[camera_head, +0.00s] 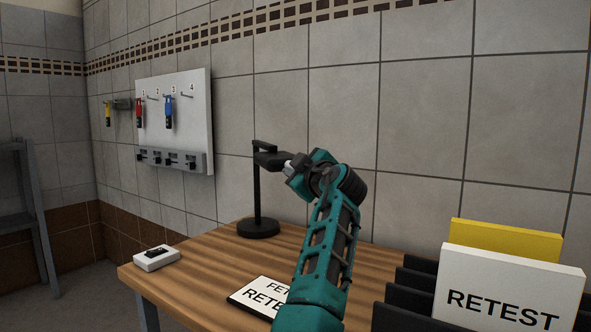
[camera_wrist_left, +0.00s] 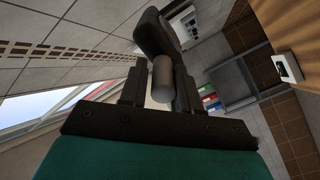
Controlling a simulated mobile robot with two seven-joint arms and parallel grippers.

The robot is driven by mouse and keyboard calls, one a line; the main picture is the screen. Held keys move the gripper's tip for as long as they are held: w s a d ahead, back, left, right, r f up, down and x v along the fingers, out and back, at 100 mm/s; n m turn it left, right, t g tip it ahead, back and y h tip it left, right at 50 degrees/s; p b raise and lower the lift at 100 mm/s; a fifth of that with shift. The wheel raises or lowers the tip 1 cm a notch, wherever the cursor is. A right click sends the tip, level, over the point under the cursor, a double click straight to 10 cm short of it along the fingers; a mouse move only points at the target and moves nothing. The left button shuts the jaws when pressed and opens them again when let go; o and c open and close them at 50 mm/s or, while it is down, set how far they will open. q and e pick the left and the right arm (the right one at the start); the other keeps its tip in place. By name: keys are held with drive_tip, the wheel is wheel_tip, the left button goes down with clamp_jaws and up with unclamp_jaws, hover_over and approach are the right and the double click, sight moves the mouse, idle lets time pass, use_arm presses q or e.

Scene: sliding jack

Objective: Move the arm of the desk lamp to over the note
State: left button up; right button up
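The desk lamp has a round black base (camera_head: 258,228) and an upright black pole on the wooden table. Its black arm (camera_head: 268,157) sticks out from the pole's upper part, toward my gripper. The note (camera_head: 258,296), white with a dark edge and partly readable print, lies nearer me; my left arm hides its right part. My left gripper (camera_head: 297,167) is at the lamp arm's outer end. In the left wrist view, its fingers (camera_wrist_left: 160,88) stand on both sides of a grey cylinder (camera_wrist_left: 163,77) at the end of the black lamp arm (camera_wrist_left: 154,34) and appear shut on it. My right gripper is not in view.
A small white box with a black top (camera_head: 156,258) sits at the table's left corner. A black rack with a white RETEST card (camera_head: 508,290) and a yellow card (camera_head: 505,238) stands at right. A white key board (camera_head: 190,110) hangs on the tiled wall behind.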

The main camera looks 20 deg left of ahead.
use_arm(q)
drive_tip(key=o, duration=0.4)
drive_tip(key=shift+w+d, duration=0.15)
drive_tip(key=shift+d, duration=0.05)
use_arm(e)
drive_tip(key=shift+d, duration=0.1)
use_arm(q)
drive_tip(key=shift+f, duration=0.1)
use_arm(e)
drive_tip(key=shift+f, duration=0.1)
use_arm(q)
drive_tip(key=shift+s+d+f, duration=0.1)
drive_tip(key=shift+s+d, duration=0.1)
drive_tip(key=shift+s, duration=0.1)
drive_tip(key=b+v, duration=0.2)
drive_tip(key=v, duration=1)
drive_tip(key=shift+d, duration=0.15)
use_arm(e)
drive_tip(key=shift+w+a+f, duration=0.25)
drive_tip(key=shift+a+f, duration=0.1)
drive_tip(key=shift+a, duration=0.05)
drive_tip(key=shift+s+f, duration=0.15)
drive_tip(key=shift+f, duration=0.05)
